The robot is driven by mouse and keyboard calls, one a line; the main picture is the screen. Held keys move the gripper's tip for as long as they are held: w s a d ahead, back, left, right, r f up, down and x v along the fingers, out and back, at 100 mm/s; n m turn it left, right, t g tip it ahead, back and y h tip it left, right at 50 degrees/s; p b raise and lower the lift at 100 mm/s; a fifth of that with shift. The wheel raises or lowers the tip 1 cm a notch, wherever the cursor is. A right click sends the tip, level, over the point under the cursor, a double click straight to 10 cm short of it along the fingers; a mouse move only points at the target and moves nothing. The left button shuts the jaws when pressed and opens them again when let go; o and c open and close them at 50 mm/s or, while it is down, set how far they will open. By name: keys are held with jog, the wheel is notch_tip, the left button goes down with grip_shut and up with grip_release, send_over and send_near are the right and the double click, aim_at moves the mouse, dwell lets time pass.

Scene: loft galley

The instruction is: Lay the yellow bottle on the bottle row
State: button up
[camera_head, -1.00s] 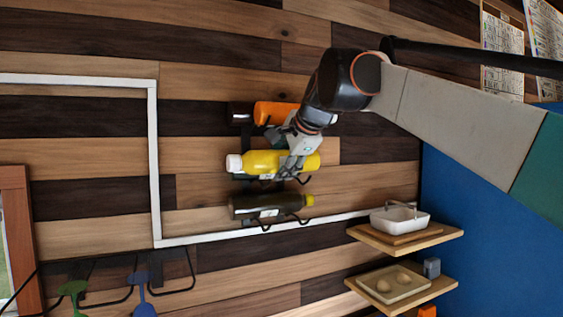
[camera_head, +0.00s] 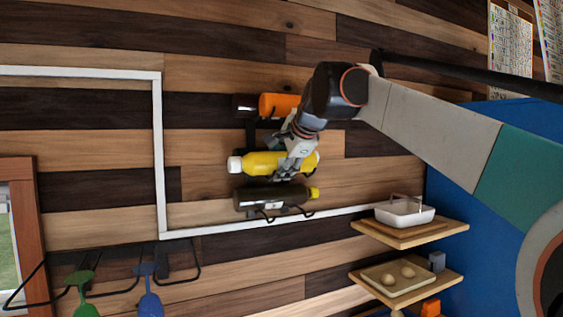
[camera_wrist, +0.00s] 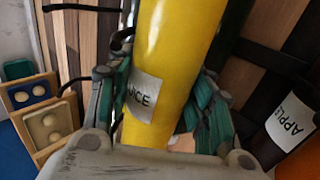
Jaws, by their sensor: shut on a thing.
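The yellow bottle (camera_head: 262,163) with a white cap lies on its side in the middle of the wall-mounted bottle row, its cap to the left in the head view. My gripper (camera_head: 284,163) is shut on the yellow bottle near its middle. In the wrist view the yellow bottle (camera_wrist: 172,60) runs between my teal-padded fingers, with a white label on it. The bottle row's dark wire holder (camera_head: 268,214) shows below the dark bottle. Whether the yellow bottle's weight rests on its wires is hidden by my gripper.
An orange bottle (camera_head: 278,105) lies above and a dark bottle (camera_head: 268,197) with a yellow cap lies below. Shelves with a white basket (camera_head: 404,212) and an egg tray (camera_head: 397,279) are at lower right.

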dwell(0.3)
jog(key=o, duration=1.5)
jog(key=v, duration=1.2)
jog(key=s+d+f+n+g+h+b, duration=0.1)
jog(key=s+d+f+n+b, duration=0.3)
jog(key=f, duration=2.2)
jog(key=s+d+f+n+g+h+b, duration=0.1)
jog(key=s+d+f+n+b, duration=0.4)
jog(key=s+f+b, duration=1.2)
jog(key=s+d+f+n+g+h+b, duration=0.1)
jog(key=s+d+f+n+b, duration=0.3)
jog(key=f, duration=3.3)
jog(key=shift+s+d+h+b, duration=0.2)
jog(key=shift+s+b, duration=1)
jog(key=shift+b, duration=0.45)
jog(key=shift+s+d+h+b, duration=0.2)
jog(key=shift+s+b, duration=1)
jog(key=shift+b, duration=0.45)
jog(key=shift+s+d+h+b, duration=0.1)
jog(key=shift+s+h+b, duration=0.1)
jog(key=shift+s+b, duration=1.25)
jog(key=shift+w, duration=0.25)
